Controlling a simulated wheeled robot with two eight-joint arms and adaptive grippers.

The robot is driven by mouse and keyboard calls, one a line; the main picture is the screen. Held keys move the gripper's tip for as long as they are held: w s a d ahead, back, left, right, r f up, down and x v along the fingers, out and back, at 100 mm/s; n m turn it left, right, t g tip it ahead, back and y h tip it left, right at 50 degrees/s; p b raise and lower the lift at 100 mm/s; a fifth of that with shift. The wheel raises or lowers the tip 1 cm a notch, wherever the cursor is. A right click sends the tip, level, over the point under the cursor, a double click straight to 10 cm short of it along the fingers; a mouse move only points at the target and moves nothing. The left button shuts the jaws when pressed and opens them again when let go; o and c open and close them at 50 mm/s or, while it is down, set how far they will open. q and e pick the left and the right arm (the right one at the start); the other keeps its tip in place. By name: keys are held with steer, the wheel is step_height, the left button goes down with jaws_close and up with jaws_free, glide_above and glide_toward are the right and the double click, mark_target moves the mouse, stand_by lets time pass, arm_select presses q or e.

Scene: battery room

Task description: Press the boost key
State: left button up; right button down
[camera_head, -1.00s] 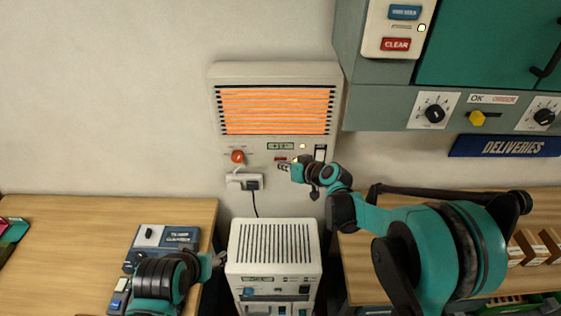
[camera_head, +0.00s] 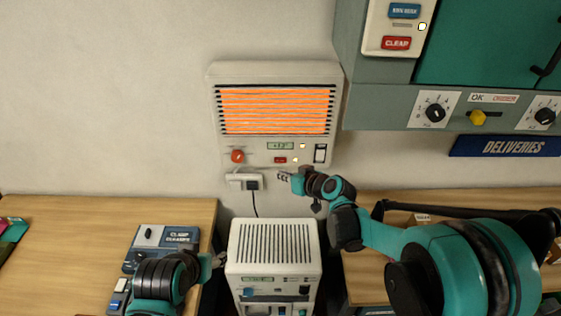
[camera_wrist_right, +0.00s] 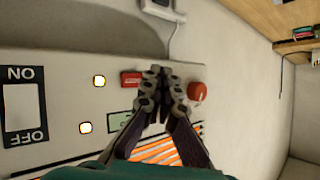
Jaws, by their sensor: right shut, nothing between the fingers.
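A pale wall heater (camera_head: 213,75) with a glowing orange grille has a control strip below. On the strip, a small red key (camera_head: 280,160), likely the boost key, also shows in the right wrist view (camera_wrist_right: 131,79); its label is too small to read. My right gripper (camera_head: 284,177) is shut and empty, just below the red key in the head view. In the right wrist view its fingertips (camera_wrist_right: 163,72) are beside the key, between it and the red knob (camera_wrist_right: 197,91); contact cannot be judged. My left gripper (camera_head: 217,261) is low at left, its fingers unclear.
The strip also has a display (camera_head: 280,146), two lit lamps (camera_wrist_right: 99,81) and an ON/OFF rocker (camera_wrist_right: 19,106). A plug and socket (camera_head: 245,182) sit below the heater. A white vented unit (camera_head: 274,243) stands beneath, between two wooden tables. A teal cabinet (camera_head: 490,45) hangs at right.

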steer(key=shift+s, duration=1)
steer(key=s+d+f+m+g+h+b, duration=0.1)
steer(key=s+d+f+h+b, duration=0.1)
steer(key=s+d, duration=0.3)
steer(key=s+d+f+m+h+b, duration=0.2)
steer(key=s+d+f+b, duration=0.3)
steer(key=s, duration=0.7)
steer(key=s+d+f+m+g+h+b, duration=0.1)
steer(key=s+d+f+h+b, duration=0.2)
steer(key=s+d, duration=0.4)
steer(key=shift+s+f+m+g+h+b, duration=0.15)
steer(key=shift+s+m+g+h+b, duration=0.25)
steer(key=shift+s, duration=0.65)
